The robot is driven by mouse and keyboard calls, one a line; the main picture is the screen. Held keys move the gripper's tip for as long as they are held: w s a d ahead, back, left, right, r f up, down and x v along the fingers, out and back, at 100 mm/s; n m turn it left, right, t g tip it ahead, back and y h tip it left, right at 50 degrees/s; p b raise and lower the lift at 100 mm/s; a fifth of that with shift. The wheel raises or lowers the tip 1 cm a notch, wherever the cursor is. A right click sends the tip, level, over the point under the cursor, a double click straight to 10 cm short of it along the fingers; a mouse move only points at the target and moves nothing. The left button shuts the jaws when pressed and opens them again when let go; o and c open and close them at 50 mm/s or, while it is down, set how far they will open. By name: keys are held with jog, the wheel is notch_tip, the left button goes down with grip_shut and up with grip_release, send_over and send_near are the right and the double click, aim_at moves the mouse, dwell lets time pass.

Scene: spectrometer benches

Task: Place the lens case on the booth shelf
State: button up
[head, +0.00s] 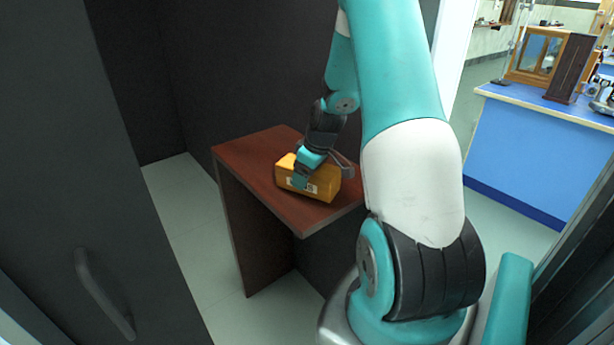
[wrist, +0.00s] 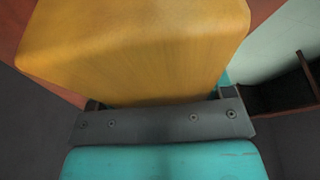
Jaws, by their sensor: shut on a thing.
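The lens case (head: 322,186) is a yellow-orange box with a small white label on its side. It is at the top of the reddish-brown booth shelf (head: 250,150), near its front right part; I cannot tell whether it touches the surface. My gripper (head: 304,178) reaches down over the case from above and is shut on it. In the wrist view the case (wrist: 140,45) fills the upper middle, right against the gripper's dark plate. The fingertips are mostly hidden there. The shelf's reddish surface shows at the corners of the wrist view.
Dark booth walls (head: 260,60) stand behind and left of the shelf. A dark door panel with a handle (head: 103,295) is at the left. Beyond the opening at right is a blue bench (head: 530,150) with a wooden cabinet. The shelf's left back part is bare.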

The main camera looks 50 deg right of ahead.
jog(key=shift+f, duration=0.45)
jog(key=shift+f, duration=0.1)
jog(key=o, duration=1.1)
